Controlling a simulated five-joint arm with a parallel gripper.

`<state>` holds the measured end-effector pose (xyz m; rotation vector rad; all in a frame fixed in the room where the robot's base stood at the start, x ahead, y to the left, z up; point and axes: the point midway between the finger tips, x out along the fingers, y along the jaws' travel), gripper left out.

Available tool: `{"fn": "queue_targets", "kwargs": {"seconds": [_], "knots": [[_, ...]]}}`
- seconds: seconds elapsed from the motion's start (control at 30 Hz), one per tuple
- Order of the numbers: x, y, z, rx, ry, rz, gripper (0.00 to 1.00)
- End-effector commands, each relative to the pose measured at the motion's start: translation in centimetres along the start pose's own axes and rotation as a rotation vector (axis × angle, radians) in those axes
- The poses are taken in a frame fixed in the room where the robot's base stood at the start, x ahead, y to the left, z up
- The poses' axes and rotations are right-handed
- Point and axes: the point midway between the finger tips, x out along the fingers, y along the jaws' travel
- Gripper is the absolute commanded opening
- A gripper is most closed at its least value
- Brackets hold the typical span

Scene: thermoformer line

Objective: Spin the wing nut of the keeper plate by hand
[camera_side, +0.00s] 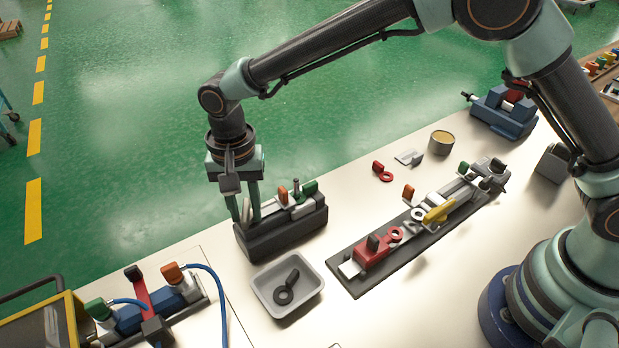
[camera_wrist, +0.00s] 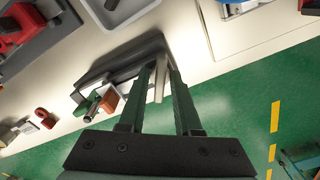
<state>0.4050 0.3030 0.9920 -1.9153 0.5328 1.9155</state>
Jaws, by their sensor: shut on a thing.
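My gripper (camera_side: 246,217) points down at the left end of a dark block fixture (camera_side: 282,235) at the bench's far edge. Its two green fingers are close together in the wrist view (camera_wrist: 162,72), shut on a pale, narrow piece (camera_wrist: 159,84). The fingers hide much of this piece, and I cannot tell for certain whether it is the wing nut or part of the keeper plate. The fixture has a pale top, an orange knob (camera_side: 283,196) and a green handle (camera_side: 306,188) to the right of my fingers.
A grey tray (camera_side: 263,299) with a black part (camera_side: 287,288) stands in front of the fixture. A dark rail (camera_side: 343,278) with red, white and yellow clamps lies to the right. A blue clamp unit (camera_side: 150,312) is at lower left.

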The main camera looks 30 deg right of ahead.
Motion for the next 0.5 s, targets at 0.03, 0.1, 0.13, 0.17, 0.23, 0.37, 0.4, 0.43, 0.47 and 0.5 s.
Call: {"fn": "queue_targets", "kwargs": {"seconds": [0.03, 0.1, 0.13, 0.17, 0.23, 0.37, 0.4, 0.43, 0.47, 0.5], "knots": [[-0.16, -0.07, -0.04, 0.012, 0.001, -0.003, 0.00], [-0.16, -0.07, -0.04, 0.059, 0.001, -0.003, 0.00], [-0.16, -0.07, -0.04, 0.091, 0.001, -0.003, 0.00], [-0.16, -0.07, -0.04, 0.127, 0.001, -0.003, 0.00], [-0.16, -0.07, -0.04, 0.217, 0.001, -0.003, 0.00], [-0.16, -0.08, -0.04, 0.354, 0.001, -0.003, 0.00], [-0.16, -0.08, -0.04, 0.381, 0.001, -0.003, 0.00], [-0.16, -0.08, -0.04, 0.397, 0.001, -0.003, 0.00], [-0.16, -0.08, -0.04, 0.408, 0.001, -0.003, 0.00], [-0.16, -0.08, -0.04, 0.416, 0.001, -0.003, 0.00]]}}
